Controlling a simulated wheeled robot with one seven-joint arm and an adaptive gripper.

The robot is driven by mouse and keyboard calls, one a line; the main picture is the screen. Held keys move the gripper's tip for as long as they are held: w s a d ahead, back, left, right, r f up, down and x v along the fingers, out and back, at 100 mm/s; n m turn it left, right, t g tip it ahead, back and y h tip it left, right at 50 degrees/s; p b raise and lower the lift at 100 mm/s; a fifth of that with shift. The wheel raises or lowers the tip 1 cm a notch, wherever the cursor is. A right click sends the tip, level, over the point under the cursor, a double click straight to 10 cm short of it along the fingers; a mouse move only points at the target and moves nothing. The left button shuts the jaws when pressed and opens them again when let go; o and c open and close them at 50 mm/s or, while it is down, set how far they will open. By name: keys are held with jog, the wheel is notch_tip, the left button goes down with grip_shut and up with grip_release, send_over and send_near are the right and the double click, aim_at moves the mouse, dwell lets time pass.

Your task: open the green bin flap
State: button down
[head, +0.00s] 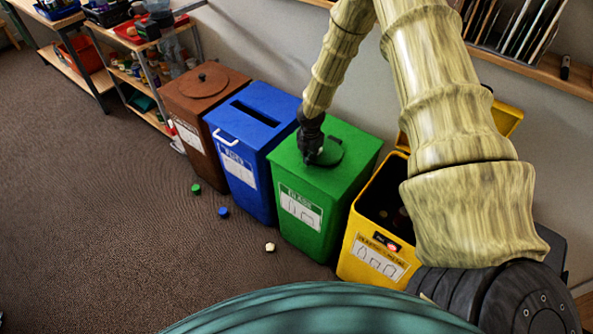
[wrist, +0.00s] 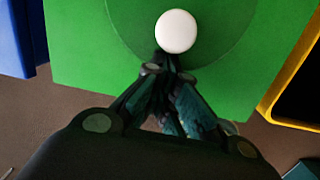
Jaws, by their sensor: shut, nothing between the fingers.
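The green bin (head: 325,185) stands between the blue and yellow bins, with a white label on its front. Its round flap (head: 329,152) lies in the green top, partly hidden by my gripper in the head view. In the wrist view the flap (wrist: 225,45) is a darker green disc with a round white knob (wrist: 176,31) on it. My gripper (head: 314,158) points down over the flap. In the wrist view its fingertips (wrist: 166,62) are together just below the knob, with nothing between them. I cannot tell whether they touch the flap or the knob.
The blue bin (head: 248,155) with a slot stands left, then a brown bin (head: 205,120) with a round lid. The yellow bin (head: 357,250) at right is open, its lid raised behind. A green cap (head: 196,188), a blue cap (head: 223,212) and a pale piece (head: 270,246) lie on the floor.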

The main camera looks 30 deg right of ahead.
jog(key=shift+a+f+h+b, duration=0.1)
jog(key=shift+f+h+b, duration=0.4)
jog(key=shift+b, duration=1.05)
jog(key=shift+f+b, duration=0.25)
jog(key=shift+b, duration=0.15)
jog(key=shift+f+t+b, duration=0.2)
jog(key=shift+t+b, duration=0.1)
jog(key=shift+b, duration=0.85)
